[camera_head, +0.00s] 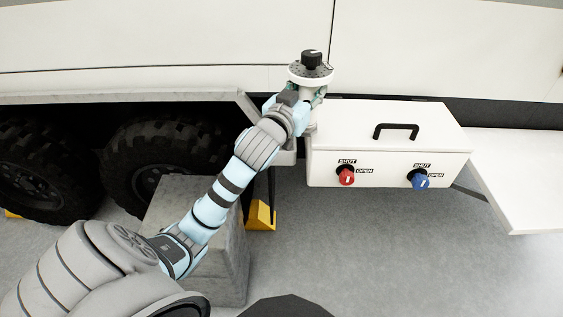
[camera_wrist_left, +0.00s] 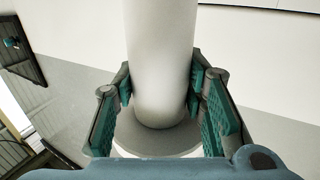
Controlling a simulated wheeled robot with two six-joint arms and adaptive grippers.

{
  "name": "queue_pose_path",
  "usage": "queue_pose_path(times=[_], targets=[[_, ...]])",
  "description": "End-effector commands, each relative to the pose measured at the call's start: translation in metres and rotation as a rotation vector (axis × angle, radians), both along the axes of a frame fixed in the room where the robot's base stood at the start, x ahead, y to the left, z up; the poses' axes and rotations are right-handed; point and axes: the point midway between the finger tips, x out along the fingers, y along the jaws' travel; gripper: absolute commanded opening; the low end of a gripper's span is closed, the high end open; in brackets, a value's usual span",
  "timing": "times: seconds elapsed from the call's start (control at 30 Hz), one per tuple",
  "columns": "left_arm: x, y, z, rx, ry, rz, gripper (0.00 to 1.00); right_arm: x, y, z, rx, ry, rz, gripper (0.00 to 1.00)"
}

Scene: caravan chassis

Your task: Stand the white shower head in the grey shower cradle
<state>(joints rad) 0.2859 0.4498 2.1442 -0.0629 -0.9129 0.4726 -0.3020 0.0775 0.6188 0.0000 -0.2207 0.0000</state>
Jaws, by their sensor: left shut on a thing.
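My left gripper (camera_head: 307,99) is shut on the pale shower head (camera_head: 297,73), just above the left end of the white box. In the head view a round, dark-speckled top with a black knob (camera_head: 312,59) shows above the fingers. In the left wrist view the teal finger pads (camera_wrist_left: 160,92) stand on both sides of a smooth pale cylinder (camera_wrist_left: 162,45), which ends over a wider round disc (camera_wrist_left: 160,142). The grey shower cradle cannot be made out in either view. My right gripper is not in view.
A white box (camera_head: 390,168) with a black handle (camera_head: 396,131), a red knob (camera_head: 346,177) and a blue knob (camera_head: 419,179) sits right of the gripper. A grey block (camera_head: 186,225) stands under my arm. The caravan wall (camera_head: 150,45) rises behind.

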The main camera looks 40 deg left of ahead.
Motion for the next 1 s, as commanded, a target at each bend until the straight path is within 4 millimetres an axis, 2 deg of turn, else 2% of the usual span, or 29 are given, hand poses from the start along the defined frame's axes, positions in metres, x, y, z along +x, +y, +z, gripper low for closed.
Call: queue_pose_path(times=[0.03,0.1,0.2,0.3,0.37,0.47,0.6,0.7,0.8,0.93,1.0], targets=[[0.01,0.019,0.004,-0.005,-0.011,0.09,0.06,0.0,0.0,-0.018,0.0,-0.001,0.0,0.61],[0.017,0.044,0.018,-0.004,-0.007,0.218,0.06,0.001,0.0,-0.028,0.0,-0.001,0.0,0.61],[0.019,0.069,0.035,-0.002,-0.004,0.354,0.06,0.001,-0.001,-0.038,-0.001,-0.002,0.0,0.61],[0.017,0.083,0.044,0.001,0.0,0.436,0.06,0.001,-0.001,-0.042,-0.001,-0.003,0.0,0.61],[0.017,0.087,0.039,0.004,0.003,0.458,0.06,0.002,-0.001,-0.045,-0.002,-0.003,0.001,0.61],[0.016,0.087,0.012,0.006,0.009,0.462,0.06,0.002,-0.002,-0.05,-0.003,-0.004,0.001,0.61],[0.016,0.087,-0.045,0.006,0.01,0.46,0.06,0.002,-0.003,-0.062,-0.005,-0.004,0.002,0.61],[0.016,0.087,-0.079,0.007,0.007,0.458,0.06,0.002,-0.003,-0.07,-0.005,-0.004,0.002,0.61],[0.016,0.086,-0.1,0.006,0.005,0.458,0.06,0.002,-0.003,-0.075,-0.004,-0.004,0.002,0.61],[0.016,0.086,-0.115,0.006,0.003,0.457,0.06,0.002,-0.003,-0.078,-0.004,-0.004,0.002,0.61],[0.016,0.086,-0.129,0.005,0.005,0.457,0.06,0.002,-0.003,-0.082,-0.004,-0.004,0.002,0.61]])
